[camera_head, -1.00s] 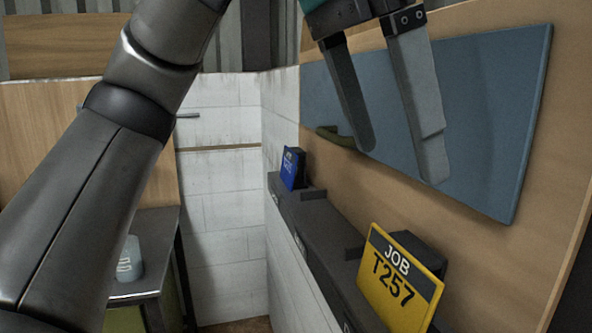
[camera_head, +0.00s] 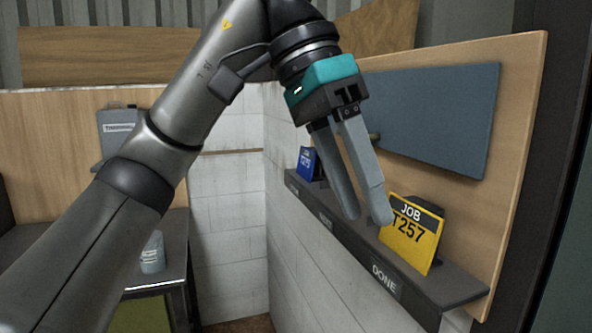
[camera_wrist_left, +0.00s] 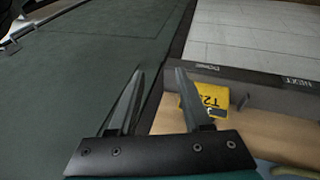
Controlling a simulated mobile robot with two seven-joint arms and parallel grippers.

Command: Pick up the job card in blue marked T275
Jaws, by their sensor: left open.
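A blue job card (camera_head: 307,163) leans on the far end of the dark shelf in the head view; its number is partly legible, starting with T and ending in 5. A yellow job card (camera_head: 411,232) marked JOB T257 leans nearer on the same shelf; it also shows in the left wrist view (camera_wrist_left: 205,101). My left gripper (camera_head: 370,220) is open and empty, fingers pointing down, in front of the shelf between the two cards and close to the yellow one. I cannot tell whether it touches the yellow card. My right gripper is not in view.
A blue-grey panel (camera_head: 450,115) hangs on the wooden board (camera_head: 515,150) above. A side table with a pale cup (camera_head: 152,255) stands at left.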

